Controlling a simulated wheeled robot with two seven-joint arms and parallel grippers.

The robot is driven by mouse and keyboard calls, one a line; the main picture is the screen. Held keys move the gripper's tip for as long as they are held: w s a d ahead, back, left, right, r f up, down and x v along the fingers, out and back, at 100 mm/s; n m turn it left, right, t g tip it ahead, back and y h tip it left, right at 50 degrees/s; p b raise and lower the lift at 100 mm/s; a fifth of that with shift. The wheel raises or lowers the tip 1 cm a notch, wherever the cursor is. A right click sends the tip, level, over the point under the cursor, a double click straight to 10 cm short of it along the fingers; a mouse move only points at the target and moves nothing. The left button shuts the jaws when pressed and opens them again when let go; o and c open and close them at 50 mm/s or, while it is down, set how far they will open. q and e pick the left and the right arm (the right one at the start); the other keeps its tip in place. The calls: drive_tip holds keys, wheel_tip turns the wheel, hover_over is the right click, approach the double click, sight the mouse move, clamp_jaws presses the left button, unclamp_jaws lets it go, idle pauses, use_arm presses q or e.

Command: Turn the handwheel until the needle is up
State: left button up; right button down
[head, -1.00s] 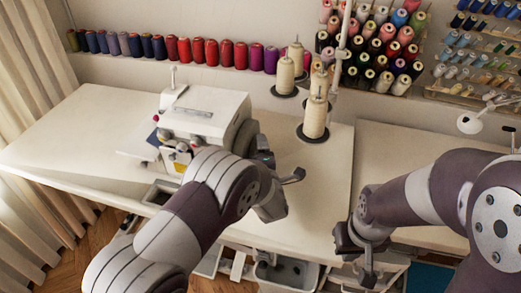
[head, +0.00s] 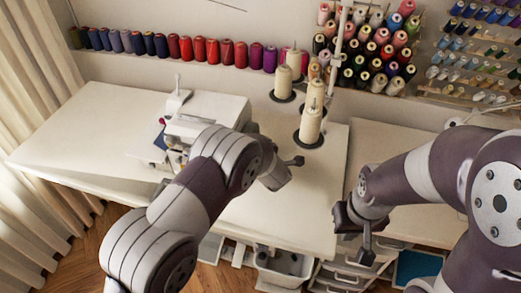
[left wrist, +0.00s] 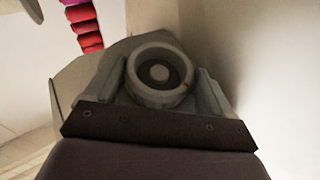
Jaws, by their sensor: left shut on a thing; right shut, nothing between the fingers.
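The white sewing machine (head: 205,118) stands on the pale table, partly covered by my left arm. Its handwheel (left wrist: 160,73) fills the middle of the left wrist view as a round grey wheel with a dark ring, a pale hub and a small red mark at its right. My left gripper (left wrist: 162,84) is shut on the handwheel, with one finger on each side of it. The needle cannot be made out. My right gripper (head: 357,232) is shut and empty in front of the table, away from the machine.
Cream thread cones (head: 310,125) stand on the table right of the machine. A row of coloured spools (head: 198,49) and a full thread rack (head: 375,45) line the wall. The table (head: 75,140) is clear at the left. Drawers (head: 345,270) stand below the right gripper.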

use_arm(q)
drive_tip(key=o, duration=0.9)
drive_tip(key=shift+s, duration=0.1)
drive_tip(key=v, duration=1.2)
drive_tip(key=shift+s+r, duration=0.1)
drive_tip(key=shift+s, duration=0.15)
